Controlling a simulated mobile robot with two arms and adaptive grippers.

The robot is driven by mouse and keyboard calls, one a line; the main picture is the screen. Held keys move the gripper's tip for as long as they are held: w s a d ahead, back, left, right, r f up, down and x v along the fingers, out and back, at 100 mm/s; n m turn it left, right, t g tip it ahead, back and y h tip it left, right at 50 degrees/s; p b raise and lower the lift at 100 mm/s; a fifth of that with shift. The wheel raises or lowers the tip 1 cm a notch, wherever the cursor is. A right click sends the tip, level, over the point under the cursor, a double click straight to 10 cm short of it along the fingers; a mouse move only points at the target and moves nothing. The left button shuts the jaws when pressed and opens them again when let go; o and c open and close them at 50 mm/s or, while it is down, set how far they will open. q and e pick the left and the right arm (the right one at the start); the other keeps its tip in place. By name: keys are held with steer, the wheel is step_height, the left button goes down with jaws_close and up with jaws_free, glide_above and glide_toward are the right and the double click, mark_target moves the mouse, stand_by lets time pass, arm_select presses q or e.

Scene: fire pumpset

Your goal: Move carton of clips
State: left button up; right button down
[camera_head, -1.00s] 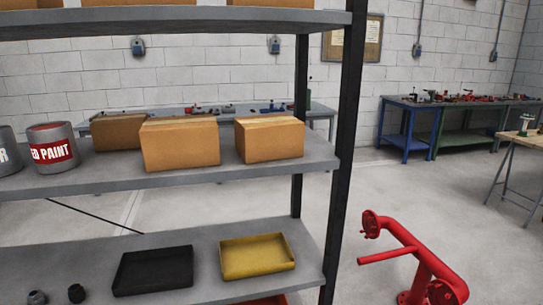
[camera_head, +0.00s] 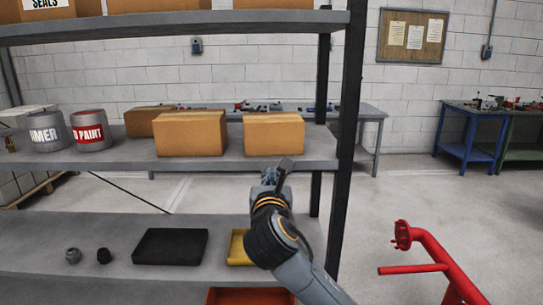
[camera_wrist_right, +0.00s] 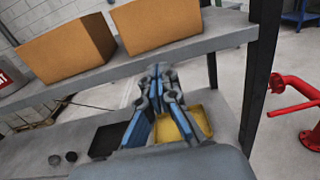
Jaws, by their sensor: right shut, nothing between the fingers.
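Several plain brown cartons stand on the middle shelf; no label reading clips shows. The right-hand carton (camera_head: 273,133) is near the shelf's right end, the middle carton (camera_head: 190,134) is left of it, and a third carton (camera_head: 144,121) is partly hidden behind. In the right wrist view the right-hand carton (camera_wrist_right: 158,22) and middle carton (camera_wrist_right: 64,52) are beyond the gripper. My right gripper (camera_head: 270,178) is shut and empty, in front of and just below the middle shelf's edge, apart from the cartons. My left gripper is out of view.
Two paint cans (camera_head: 90,131) stand left on the middle shelf (camera_head: 115,165). The lower shelf (camera_head: 105,236) holds a black tray (camera_head: 170,246) and a yellow tray (camera_head: 238,249). A dark upright post (camera_head: 344,150) bounds the rack. Red pipework (camera_head: 432,253) stands to the right.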

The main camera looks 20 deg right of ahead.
mark_target(270, 151)
steer(key=p+x, duration=0.2)
steer(key=x, duration=1.1)
steer(key=shift+a, duration=0.2)
steer(key=shift+w+d, duration=0.15)
steer(key=shift+w, duration=0.35)
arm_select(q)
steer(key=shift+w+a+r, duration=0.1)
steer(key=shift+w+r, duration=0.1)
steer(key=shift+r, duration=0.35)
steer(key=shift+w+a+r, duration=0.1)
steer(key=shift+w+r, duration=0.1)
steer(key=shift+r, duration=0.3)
arm_select(e)
steer(key=shift+w, duration=0.1)
